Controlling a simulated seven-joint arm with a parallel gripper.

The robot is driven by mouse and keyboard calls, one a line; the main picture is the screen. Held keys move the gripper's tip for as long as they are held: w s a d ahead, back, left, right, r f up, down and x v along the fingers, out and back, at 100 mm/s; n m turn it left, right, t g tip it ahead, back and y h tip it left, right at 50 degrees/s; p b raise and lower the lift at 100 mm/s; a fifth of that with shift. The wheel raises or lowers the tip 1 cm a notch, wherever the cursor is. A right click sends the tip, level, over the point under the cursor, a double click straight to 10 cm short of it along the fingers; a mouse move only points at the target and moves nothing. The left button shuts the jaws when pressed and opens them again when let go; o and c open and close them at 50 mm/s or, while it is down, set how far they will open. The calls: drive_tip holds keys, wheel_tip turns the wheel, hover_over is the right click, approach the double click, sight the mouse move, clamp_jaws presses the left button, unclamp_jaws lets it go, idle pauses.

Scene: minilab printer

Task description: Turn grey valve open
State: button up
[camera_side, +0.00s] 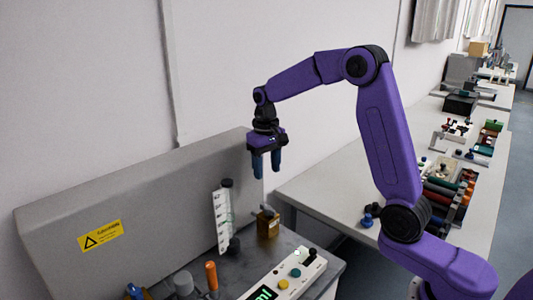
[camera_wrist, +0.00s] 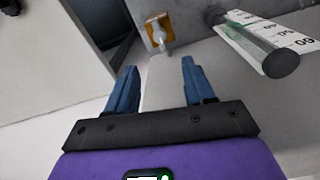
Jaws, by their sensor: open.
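A small brass-coloured block with a grey valve handle (camera_wrist: 161,37) shows at the top middle of the wrist view. In the side view the brass block (camera_side: 268,226) stands at the back of the grey worktop, right of a graduated tube. My gripper (camera_side: 267,166) is open and empty, pointing down, well above the block and apart from it. In the wrist view my two blue fingers (camera_wrist: 158,75) are spread, with the valve beyond their tips. The handle's exact angle is hard to tell.
The graduated tube (camera_side: 222,218) stands close left of the block; it also shows in the wrist view (camera_wrist: 268,42). A grey back panel (camera_side: 150,190) rises behind. An orange handle (camera_side: 211,275), a grey knob (camera_side: 183,283) and a white button panel (camera_side: 285,277) lie nearer the front.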

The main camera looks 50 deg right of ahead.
drive_tip(key=shift+a+r, duration=0.1)
drive_tip(key=shift+r, duration=2)
